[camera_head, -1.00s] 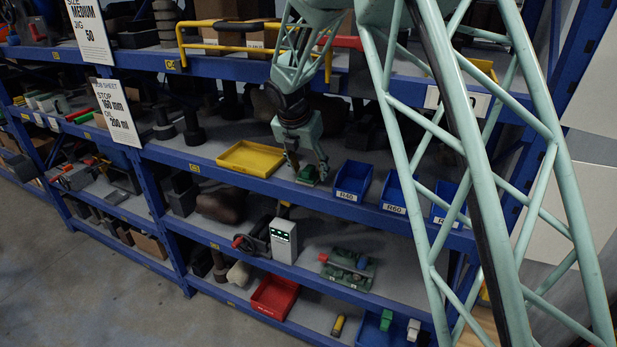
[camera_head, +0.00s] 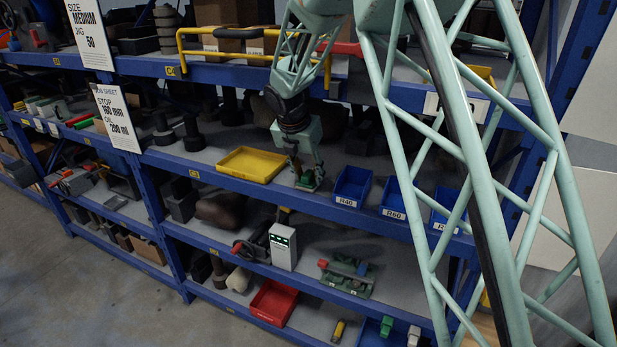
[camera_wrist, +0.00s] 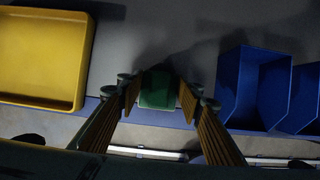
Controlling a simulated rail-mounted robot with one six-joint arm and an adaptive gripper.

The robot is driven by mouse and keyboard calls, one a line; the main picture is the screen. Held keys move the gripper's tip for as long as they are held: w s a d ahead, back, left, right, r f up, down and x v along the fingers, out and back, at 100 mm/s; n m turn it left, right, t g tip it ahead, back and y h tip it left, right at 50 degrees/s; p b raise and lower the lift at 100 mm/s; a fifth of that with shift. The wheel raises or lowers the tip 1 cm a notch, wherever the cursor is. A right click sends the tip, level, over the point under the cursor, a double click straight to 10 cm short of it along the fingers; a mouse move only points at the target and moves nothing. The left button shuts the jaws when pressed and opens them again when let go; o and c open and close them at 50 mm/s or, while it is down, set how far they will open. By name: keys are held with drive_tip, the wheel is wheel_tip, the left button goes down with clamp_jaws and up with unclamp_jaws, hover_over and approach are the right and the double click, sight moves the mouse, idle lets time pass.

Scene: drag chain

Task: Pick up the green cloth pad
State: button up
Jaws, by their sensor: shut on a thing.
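The green cloth pad (camera_head: 308,179) is at the middle shelf, near its front edge, between the yellow tray and the blue bins. My gripper (camera_head: 307,176) is directly at the pad, fingers pointing down. In the wrist view the green pad (camera_wrist: 158,90) sits between the two fingertips (camera_wrist: 160,92), and my gripper is shut on it. Whether the pad is clear of the shelf surface cannot be told from these frames.
A yellow tray (camera_head: 250,164) stands to the left of my gripper. Blue bins (camera_head: 352,186) stand close on the right. The shelf above, with a yellow rail (camera_head: 228,29), is near my arm. The blue shelf edge (camera_head: 270,190) runs along the front.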

drive_tip(key=shift+r, duration=0.6)
drive_tip(key=s+a+b, duration=0.1)
drive_tip(key=s+a, duration=0.2)
drive_tip(key=s, duration=0.5)
drive_tip(key=s+a, duration=0.3)
drive_tip(key=s, duration=0.5)
drive_tip(key=shift+s+a+b, duration=0.35)
drive_tip(key=shift+a+b, duration=0.05)
drive_tip(key=shift+w+a+m, duration=0.1)
drive_tip(key=shift+m, duration=0.2)
drive_tip(key=s+a+r+m+g+b, duration=0.3)
drive_tip(key=a+m, duration=0.5)
drive_tip(key=m, duration=0.3)
drive_tip(key=s+a+r+m+g+h+b, duration=0.1)
drive_tip(key=s+a+r+m+g+b, duration=0.3)
drive_tip(key=m, duration=0.8)
drive_tip(key=shift+s+a+r+g+b, duration=0.3)
drive_tip(key=shift+s+a+r+b, duration=0.95)
drive_tip(key=shift+s+a+r, duration=1.2)
